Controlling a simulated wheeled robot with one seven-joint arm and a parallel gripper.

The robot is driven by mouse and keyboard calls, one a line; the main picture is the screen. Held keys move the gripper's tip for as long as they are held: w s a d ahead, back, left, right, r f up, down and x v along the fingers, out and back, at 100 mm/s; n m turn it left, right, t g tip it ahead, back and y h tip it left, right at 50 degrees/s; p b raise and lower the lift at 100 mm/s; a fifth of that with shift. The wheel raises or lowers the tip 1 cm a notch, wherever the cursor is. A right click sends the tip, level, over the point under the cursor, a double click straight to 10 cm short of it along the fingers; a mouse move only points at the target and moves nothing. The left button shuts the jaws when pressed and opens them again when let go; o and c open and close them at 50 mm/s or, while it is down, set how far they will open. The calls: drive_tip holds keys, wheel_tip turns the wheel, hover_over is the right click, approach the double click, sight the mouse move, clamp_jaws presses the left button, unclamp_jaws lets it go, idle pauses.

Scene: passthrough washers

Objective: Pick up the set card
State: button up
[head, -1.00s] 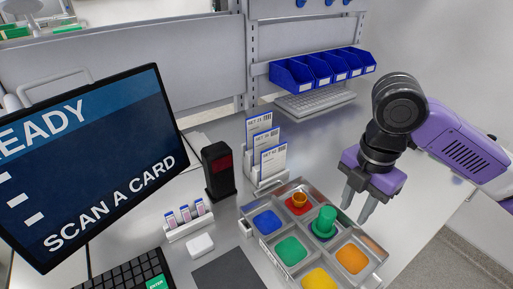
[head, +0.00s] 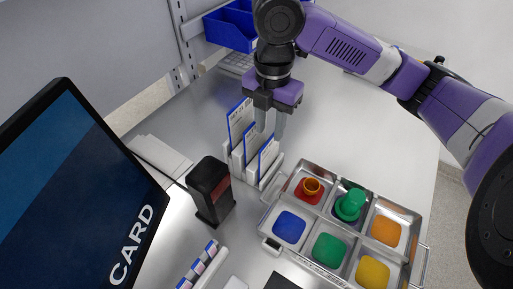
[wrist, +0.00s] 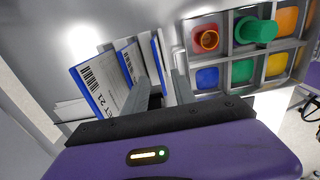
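Three white set cards with blue edges and barcodes stand upright in a light rack (head: 237,170): a back card (head: 238,122), a middle card (head: 251,146) and a front card (head: 268,158). In the wrist view, the leftmost card (wrist: 97,84) shows partly readable text ending in 21. My gripper (head: 270,126) is open, fingers pointing down, above and beside the cards. In the wrist view, my gripper's fingers (wrist: 160,90) are apart, with the rightmost card (wrist: 158,62) showing between and beyond them. I cannot tell whether they touch any card.
A black scanner (head: 211,192) with a red window stands left of the rack. A metal tray (head: 264,224) with coloured pieces in compartments lies to the right. A monitor (head: 70,190) fills the left. Blue bins (head: 230,28) hang at the back.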

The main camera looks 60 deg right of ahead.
sight(270, 146)
drive_tip(key=shift+d+f+p, duration=0.15)
drive_tip(key=shift+f+p, duration=0.25)
drive_tip(key=shift+f, duration=1.55)
drive_tip(key=shift+d+f+p, duration=0.15)
drive_tip(key=shift+f+p, duration=0.2)
drive_tip(key=shift+f, duration=1.55)
clamp_jaws()
